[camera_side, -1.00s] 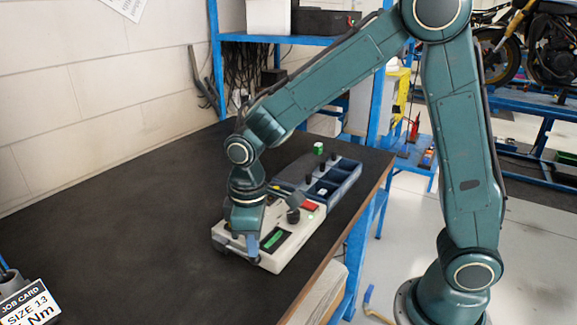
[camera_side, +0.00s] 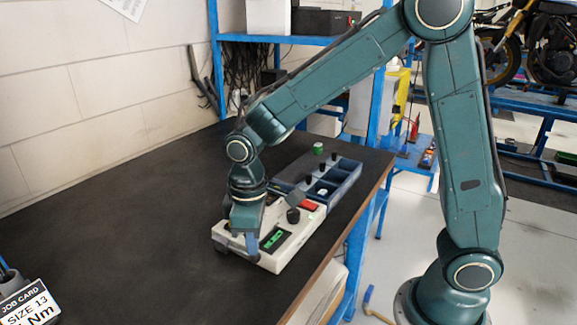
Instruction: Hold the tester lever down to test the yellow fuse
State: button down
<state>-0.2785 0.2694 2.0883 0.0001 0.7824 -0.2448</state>
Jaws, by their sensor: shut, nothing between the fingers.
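The tester is a pale box (camera_side: 284,262) on the dark bench, with a black knob (camera_side: 293,215), a red patch (camera_side: 308,206) and a small display (camera_side: 274,240). The display is dark with small green marks. My gripper (camera_side: 252,245) is shut and empty, pointing down at the near left end of the tester. Its fingertips are low at the tester's top, and I cannot tell whether they touch the lever. The lever is not clearly visible behind my gripper. I cannot make out the yellow fuse.
A blue-grey compartment tray (camera_side: 347,168) adjoins the tester's far end. A small green item (camera_side: 318,148) stands by it. A job card (camera_side: 30,305) is at the bottom left. The bench (camera_side: 110,215) left of the tester is clear. A blue shelf rack (camera_side: 380,85) stands behind.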

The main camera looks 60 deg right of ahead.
notch_tip(320, 180, up, 9)
jog(key=shift+f, duration=0.15)
dwell(1.1)
dwell(0.3)
jog(key=s+d+r+m+t, duration=0.2)
jog(key=s+d, duration=0.3)
jog(key=s, duration=0.3)
jog(key=s+d+r+m+t, duration=0.3)
jog(key=s+d+m, duration=0.1)
jog(key=s, duration=0.5)
jog(key=shift+s+d+r+t, duration=0.15)
jog(key=shift+s+d+t, duration=0.15)
jog(key=shift+d, duration=0.25)
